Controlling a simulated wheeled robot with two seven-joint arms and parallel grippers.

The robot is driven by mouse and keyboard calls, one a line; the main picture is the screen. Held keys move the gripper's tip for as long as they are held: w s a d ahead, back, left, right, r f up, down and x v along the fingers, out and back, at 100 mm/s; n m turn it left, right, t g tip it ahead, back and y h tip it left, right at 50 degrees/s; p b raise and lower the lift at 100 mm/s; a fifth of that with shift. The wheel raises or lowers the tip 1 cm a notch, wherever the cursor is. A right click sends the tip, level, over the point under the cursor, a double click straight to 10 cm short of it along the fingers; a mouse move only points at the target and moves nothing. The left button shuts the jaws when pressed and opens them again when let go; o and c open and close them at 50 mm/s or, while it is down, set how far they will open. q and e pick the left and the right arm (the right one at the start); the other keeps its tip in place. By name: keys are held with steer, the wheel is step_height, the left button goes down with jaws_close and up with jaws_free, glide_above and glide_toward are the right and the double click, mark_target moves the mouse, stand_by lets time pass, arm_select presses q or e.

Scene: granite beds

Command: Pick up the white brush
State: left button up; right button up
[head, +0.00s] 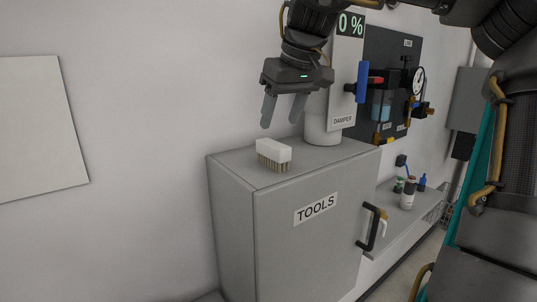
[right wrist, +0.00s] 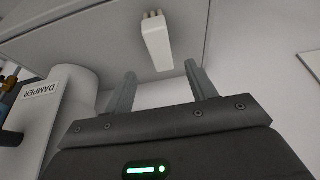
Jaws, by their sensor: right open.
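The white brush (head: 273,154) lies on top of the grey cabinet marked TOOLS (head: 312,240), near its left end, with its brown bristles facing down and toward the front. My right gripper (head: 283,113) is above the brush, apart from it, with its fingers open and pointing down. In the right wrist view the brush (right wrist: 157,42) shows beyond the open fingers of the gripper (right wrist: 162,85), roughly between them, with nothing held. My left gripper is not in view.
A white cylinder with a DAMPER sign (head: 342,122) stands on the cabinet just right of my gripper. A blue handle (head: 362,82) sticks out beside it. A dark panel with a gauge (head: 417,80) is behind. The cabinet top's front left is clear.

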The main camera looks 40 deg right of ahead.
mark_target(273, 143)
steer(key=shift+s+f, duration=0.25)
steer(key=shift+f, duration=0.5)
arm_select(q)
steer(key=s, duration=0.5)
arm_select(e)
steer(key=shift+w+x, duration=0.25)
steer(key=shift+x, duration=0.95)
steer(key=shift+w+f, duration=0.25)
steer(key=shift+w, duration=0.6)
steer(key=shift+s+f+p, duration=0.25)
steer(key=shift+f+p, duration=0.1)
steer(key=shift+p, duration=0.2)
steer(key=p+x, duration=0.1)
steer(key=x, duration=0.3)
steer(key=shift+f+p, duration=0.25)
steer(key=shift+p, duration=0.1)
steer(key=shift+s+a+r, duration=0.1)
steer(key=shift+s+r, duration=0.1)
steer(key=shift+s, duration=0.05)
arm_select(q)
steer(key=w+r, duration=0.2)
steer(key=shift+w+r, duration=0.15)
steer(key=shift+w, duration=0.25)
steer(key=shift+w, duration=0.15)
arm_select(e)
steer(key=shift+w+f, duration=0.2)
